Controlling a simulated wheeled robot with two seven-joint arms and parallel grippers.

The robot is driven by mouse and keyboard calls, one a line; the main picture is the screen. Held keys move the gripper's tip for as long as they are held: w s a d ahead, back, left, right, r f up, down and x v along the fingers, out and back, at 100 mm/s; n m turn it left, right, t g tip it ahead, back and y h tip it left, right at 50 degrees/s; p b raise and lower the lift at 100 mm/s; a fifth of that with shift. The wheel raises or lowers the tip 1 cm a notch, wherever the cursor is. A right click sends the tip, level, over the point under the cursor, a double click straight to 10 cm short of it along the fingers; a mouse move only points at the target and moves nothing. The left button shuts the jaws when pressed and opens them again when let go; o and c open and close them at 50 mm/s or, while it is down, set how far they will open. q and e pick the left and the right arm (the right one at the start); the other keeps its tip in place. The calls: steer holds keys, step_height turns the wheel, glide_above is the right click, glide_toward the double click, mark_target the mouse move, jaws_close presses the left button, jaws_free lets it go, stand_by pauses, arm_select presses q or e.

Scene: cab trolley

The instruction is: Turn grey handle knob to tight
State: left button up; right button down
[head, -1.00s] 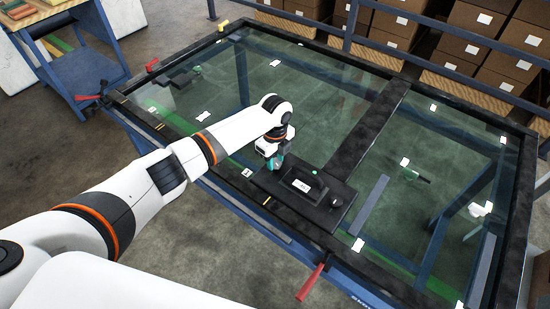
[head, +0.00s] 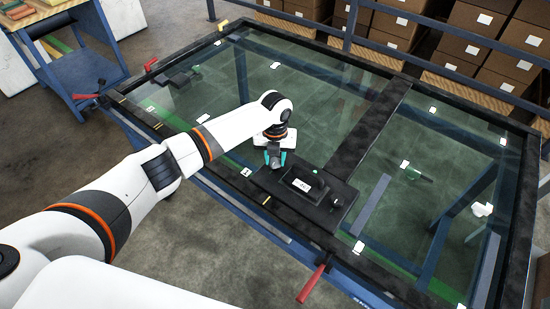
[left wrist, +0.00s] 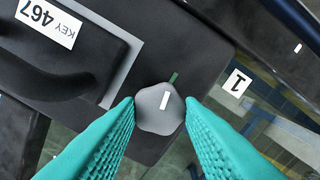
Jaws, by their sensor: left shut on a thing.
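The grey knob (left wrist: 158,112) sits on a black plate (left wrist: 200,45) in the left wrist view. A short white line on its top points roughly toward a green mark (left wrist: 174,78) at its edge. My left gripper (left wrist: 160,108) has its teal fingers on either side of the knob, shut on it. In the head view the left gripper (head: 274,160) is over the left end of the black plate (head: 290,206); the knob is hard to make out there. A black handle (left wrist: 45,82) labelled KEY 467 stands beside the knob. My right gripper is in neither view.
The plate lies at the near edge of a large black-framed glass panel (head: 385,135) on a blue trolley. Red clamps (head: 311,284) stick out along its edge. A blue cart (head: 80,48) stands at the left; cardboard boxes (head: 463,45) are behind.

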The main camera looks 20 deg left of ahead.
mark_target(275, 162)
arm_select(q)
steer(key=shift+m, duration=1.2)
steer(key=shift+b, duration=0.3)
steer(key=o, duration=1)
step_height(275, 162, up, 12)
steer(key=b, duration=0.1)
steer(key=shift+b, duration=0.4)
